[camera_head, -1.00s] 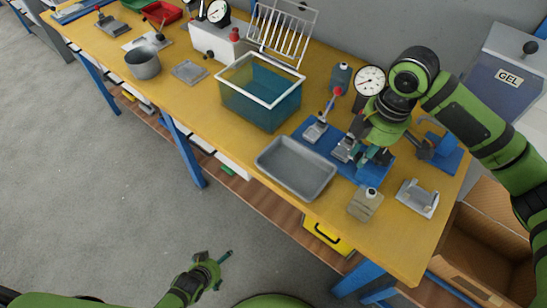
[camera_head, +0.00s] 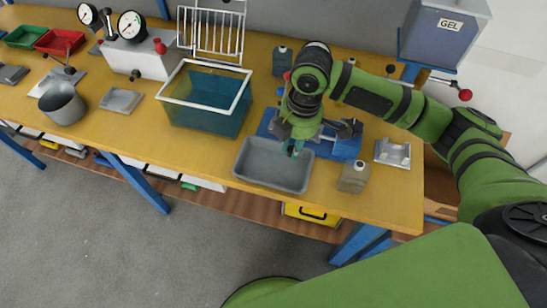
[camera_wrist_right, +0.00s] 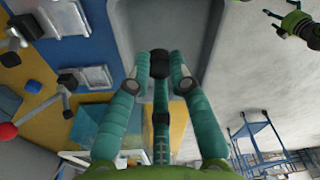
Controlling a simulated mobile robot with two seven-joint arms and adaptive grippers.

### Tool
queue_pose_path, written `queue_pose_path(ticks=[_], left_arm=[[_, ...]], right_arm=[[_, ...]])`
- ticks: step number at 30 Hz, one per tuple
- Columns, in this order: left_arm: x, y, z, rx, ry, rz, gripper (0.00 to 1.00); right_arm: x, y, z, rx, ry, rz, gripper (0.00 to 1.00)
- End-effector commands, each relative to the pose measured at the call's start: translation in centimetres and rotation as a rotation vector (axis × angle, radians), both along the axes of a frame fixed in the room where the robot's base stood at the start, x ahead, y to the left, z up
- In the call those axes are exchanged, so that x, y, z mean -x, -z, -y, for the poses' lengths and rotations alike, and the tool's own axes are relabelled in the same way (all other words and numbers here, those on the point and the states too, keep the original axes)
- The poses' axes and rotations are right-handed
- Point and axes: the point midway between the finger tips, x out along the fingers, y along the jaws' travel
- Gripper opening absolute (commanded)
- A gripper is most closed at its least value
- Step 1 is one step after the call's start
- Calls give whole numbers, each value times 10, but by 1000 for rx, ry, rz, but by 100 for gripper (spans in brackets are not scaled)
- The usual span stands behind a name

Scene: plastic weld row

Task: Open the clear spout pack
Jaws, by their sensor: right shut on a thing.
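My right gripper (camera_head: 292,150) is over the grey tray (camera_head: 250,168), in front of the blue base plate (camera_head: 345,148). In the right wrist view its teal fingers (camera_wrist_right: 160,72) are closed together around a small dark piece (camera_wrist_right: 160,60). I cannot make out what this piece is. No clear spout pack can be picked out for certain.
A basin of teal liquid (camera_head: 165,97) stands left of the tray. A squat grey-green bottle (camera_head: 354,178) and a metal fixture (camera_head: 393,153) are to the right. A teal bottle (camera_head: 282,62) stands behind. The yellow table (camera_head: 385,210) is bare at its front right.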

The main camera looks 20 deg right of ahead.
Motion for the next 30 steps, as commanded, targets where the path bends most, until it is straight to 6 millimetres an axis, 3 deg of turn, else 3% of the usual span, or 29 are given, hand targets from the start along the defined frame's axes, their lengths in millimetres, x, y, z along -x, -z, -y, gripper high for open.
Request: queue_pose_path(ticks=[3,9,18,30], left_arm=[[0,-5,0,-1,0,0,100],[0,-7,0,0,0,0,100],[-1,-13,0,0,0,0,100],[-1,-13,0,0,0,1,100]], right_arm=[[-6,12,-24,-1,-1,-2,0],[-11,25,-40,1,2,-1,0],[-10,62,-40,2,1,-1,0],[-11,68,-40,1,0,0,0]])
